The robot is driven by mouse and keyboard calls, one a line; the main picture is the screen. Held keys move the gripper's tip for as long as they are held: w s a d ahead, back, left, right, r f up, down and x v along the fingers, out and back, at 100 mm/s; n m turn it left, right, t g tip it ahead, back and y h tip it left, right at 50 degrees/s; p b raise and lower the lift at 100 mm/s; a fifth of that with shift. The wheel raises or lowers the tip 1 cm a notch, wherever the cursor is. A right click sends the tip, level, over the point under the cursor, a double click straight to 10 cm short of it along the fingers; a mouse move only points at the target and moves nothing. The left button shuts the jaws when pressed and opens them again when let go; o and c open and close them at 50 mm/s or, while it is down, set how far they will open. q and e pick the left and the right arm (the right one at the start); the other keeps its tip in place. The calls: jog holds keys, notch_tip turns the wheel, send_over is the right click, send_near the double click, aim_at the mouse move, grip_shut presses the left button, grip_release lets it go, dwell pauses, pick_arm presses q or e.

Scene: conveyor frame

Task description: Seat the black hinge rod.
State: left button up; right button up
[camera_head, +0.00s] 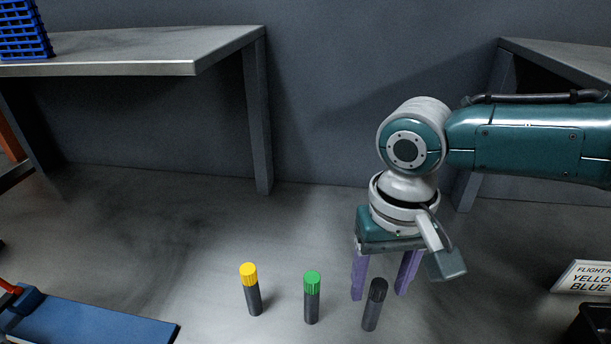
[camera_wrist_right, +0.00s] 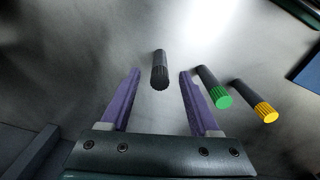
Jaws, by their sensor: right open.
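The black hinge rod (camera_head: 374,306) is a dark grey rod with a black cap, standing upright on the grey surface. In the right wrist view the black rod (camera_wrist_right: 160,70) shows between the lines of the two purple fingers, near and beyond their tips. My right gripper (camera_head: 381,292) is open and points down, its fingers apart on either side of the rod's top in the head view. I cannot tell whether a finger touches it. The right gripper's jaws (camera_wrist_right: 160,72) look empty in the wrist view. My left gripper does not show.
A green-capped rod (camera_head: 312,297) and a yellow-capped rod (camera_head: 251,289) stand to the left of the black one. A blue plate (camera_head: 95,322) lies at lower left. A label sign (camera_head: 585,277) and a black bin (camera_head: 597,322) are at right. Grey tables (camera_head: 140,52) stand behind.

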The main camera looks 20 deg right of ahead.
notch_tip(320, 180, up, 10)
jog(key=p, duration=0.2)
dwell(0.5)
